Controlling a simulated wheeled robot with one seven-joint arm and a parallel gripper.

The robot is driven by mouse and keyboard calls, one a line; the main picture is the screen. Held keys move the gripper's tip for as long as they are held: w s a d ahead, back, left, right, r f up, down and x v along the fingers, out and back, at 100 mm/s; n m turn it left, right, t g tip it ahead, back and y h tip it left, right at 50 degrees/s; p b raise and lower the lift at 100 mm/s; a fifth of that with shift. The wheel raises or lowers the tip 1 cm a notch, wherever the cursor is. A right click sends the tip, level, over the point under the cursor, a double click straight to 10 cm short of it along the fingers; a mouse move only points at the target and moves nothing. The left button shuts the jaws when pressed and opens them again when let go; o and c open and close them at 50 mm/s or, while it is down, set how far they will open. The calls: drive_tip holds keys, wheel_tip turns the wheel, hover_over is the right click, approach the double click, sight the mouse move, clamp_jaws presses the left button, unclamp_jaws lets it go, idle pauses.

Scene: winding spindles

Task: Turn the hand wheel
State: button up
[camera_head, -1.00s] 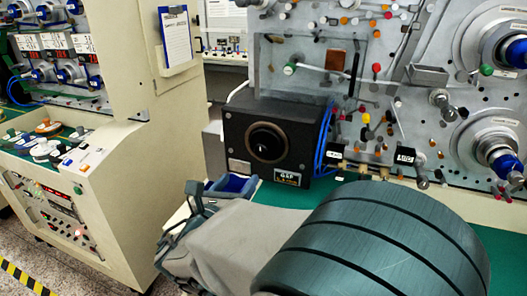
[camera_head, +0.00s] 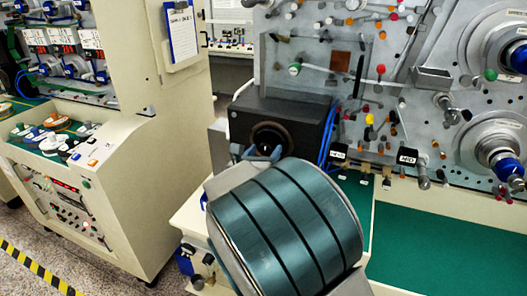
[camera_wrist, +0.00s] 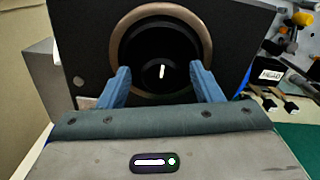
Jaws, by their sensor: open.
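The hand wheel is a round black knob with a white mark (camera_wrist: 160,72), inside a brown ring on the front of a black box. In the head view the knob (camera_head: 268,138) shows just above my gripper, its lower part hidden. My gripper (camera_head: 262,152) points at the box face. In the wrist view my gripper (camera_wrist: 162,75) is open, with one blue finger on each side of the knob's lower half. I cannot tell whether the fingers touch the knob. The white mark stands nearly upright.
The black box (camera_head: 305,125) stands on a green bench top (camera_head: 450,235) against a grey panel (camera_head: 310,75) with rollers and coloured knobs. Blue cables run along the box's right side. A cream cabinet (camera_head: 130,150) stands to the left. The bench at right is clear.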

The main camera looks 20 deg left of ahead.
drive_tip(key=c, duration=1)
drive_tip(key=shift+f+b, duration=0.15)
drive_tip(key=shift+b, duration=0.4)
